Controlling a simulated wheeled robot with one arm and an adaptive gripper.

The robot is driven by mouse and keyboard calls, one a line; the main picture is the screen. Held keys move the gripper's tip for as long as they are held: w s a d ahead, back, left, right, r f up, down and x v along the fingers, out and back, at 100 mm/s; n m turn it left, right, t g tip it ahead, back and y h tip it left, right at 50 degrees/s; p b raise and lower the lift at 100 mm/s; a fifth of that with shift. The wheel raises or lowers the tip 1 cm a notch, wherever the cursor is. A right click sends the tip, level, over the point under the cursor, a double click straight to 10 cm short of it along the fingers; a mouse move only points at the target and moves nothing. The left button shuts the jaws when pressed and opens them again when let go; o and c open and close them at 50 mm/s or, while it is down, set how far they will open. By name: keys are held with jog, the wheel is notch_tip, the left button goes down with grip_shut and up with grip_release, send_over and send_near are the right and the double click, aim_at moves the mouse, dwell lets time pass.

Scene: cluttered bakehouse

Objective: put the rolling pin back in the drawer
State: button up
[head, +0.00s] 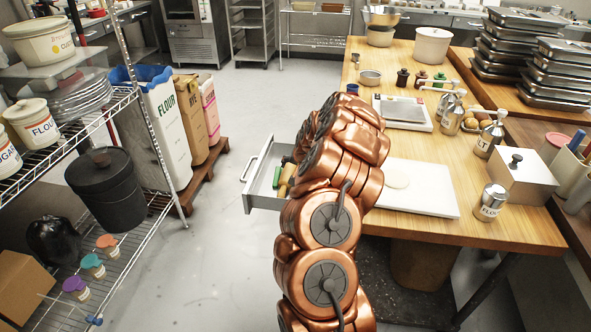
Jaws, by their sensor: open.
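The drawer (246,185) is pulled out from the left side of the wooden worktable in the head view. A tan wooden piece (287,176) lies in it, partly hidden by my arm; it may be the rolling pin, but I cannot tell for sure. A green item (277,177) lies beside it. No other rolling pin is clearly visible. My copper arm stands in front of the drawer's right part and the table's left edge. My gripper is hidden behind the arm's links, so its place relative to the drawer cannot be seen.
The worktable (480,228) bears a white board (430,199) with a flat dough round (395,178), a scale (402,112), shakers and a white box (519,180). Stacked metal trays (566,70) stand behind right. A wire shelf (150,207) stands left. The floor (215,240) between is clear.

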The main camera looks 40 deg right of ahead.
jog(key=shift+s+a+r, duration=0.1)
jog(key=shift+s+r, duration=0.15)
jog(key=shift+r, duration=0.2)
jog(key=b+v, duration=0.2)
jog(key=v, duration=0.9)
jog(key=shift+b, duration=0.35)
jog(key=s+a+r+n+g+y, duration=0.1)
jog(key=s+a+r+n, duration=0.1)
jog(key=a, duration=0.7)
jog(key=s+a+r+n+g+y, duration=0.1)
jog(key=s+a+r+n, duration=0.15)
jog(key=a, duration=0.75)
jog(key=s+a+r+n+g+y, duration=0.1)
jog(key=s+a+r+n, duration=0.1)
jog(key=a, duration=0.7)
jog(key=s+a+n+g, duration=0.2)
jog(key=s+a, duration=0.5)
jog(key=s, duration=0.6)
jog(key=s+a+n+g, duration=0.2)
jog(key=s+a, duration=0.4)
jog(key=s, duration=0.7)
jog(key=shift+s+a+n+g+h, duration=0.15)
jog(key=shift+a+n+g+h, duration=0.25)
jog(key=shift+n, duration=0.35)
jog(key=shift+r, duration=0.1)
